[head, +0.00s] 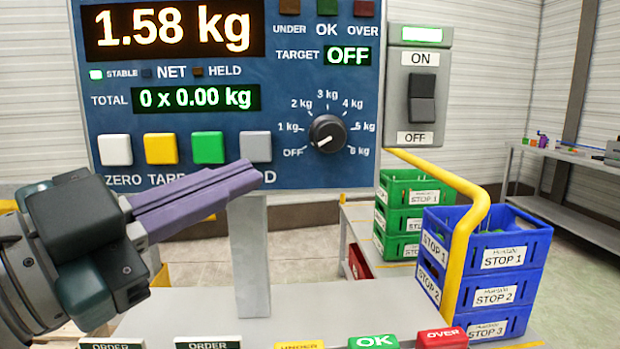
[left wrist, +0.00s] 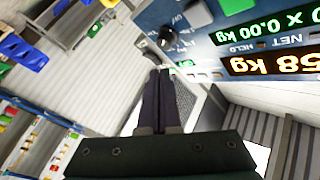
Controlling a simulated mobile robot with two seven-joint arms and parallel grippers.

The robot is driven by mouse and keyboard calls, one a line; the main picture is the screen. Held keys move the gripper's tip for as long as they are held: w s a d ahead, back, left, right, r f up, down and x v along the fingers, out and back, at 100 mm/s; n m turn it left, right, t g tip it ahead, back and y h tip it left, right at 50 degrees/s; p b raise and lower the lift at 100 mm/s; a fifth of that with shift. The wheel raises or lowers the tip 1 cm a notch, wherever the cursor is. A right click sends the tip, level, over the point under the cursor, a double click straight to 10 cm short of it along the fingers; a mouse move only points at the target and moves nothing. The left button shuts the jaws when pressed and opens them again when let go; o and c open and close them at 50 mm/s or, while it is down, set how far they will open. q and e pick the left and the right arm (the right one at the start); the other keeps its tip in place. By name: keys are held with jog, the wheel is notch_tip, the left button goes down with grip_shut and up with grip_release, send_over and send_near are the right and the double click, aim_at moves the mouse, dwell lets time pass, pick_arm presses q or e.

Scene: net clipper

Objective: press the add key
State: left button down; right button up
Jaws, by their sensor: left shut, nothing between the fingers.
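The blue scale panel (head: 300,90) carries a row of square keys. From the left they are a white key (head: 116,150) over ZERO, a yellow key (head: 161,149) over the TARE label, a green key (head: 208,147) and a grey key (head: 256,146). The label under the green key is hidden by my left gripper (head: 250,175); only a D shows under the grey one. My left gripper is shut and empty, its purple fingers pointing right, tips just below the grey key in the picture. The fingers also show in the left wrist view (left wrist: 160,78). My right gripper is out of view.
The display (head: 172,28) reads 1.58 kg, with STABLE lit; TOTAL reads 0 x 0.00 kg. A dial (head: 327,134) and an ON/OFF switch (head: 421,97) are to the right. A grey post (head: 250,255) stands below the panel. Blue crates (head: 485,265) and a yellow rail (head: 468,215) are at right.

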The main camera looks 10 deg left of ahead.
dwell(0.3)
pick_arm(q)
jog(key=b, duration=0.3)
send_near(256, 147)
jog(key=w+d, duration=0.4)
jog(key=d, duration=0.1)
jog(key=shift+r, duration=0.45)
jog(key=shift+w+a, duration=0.1)
jog(key=shift+w, duration=0.15)
dwell(1.1)
jog(key=shift+w+a, duration=0.1)
jog(key=shift+w, duration=0.15)
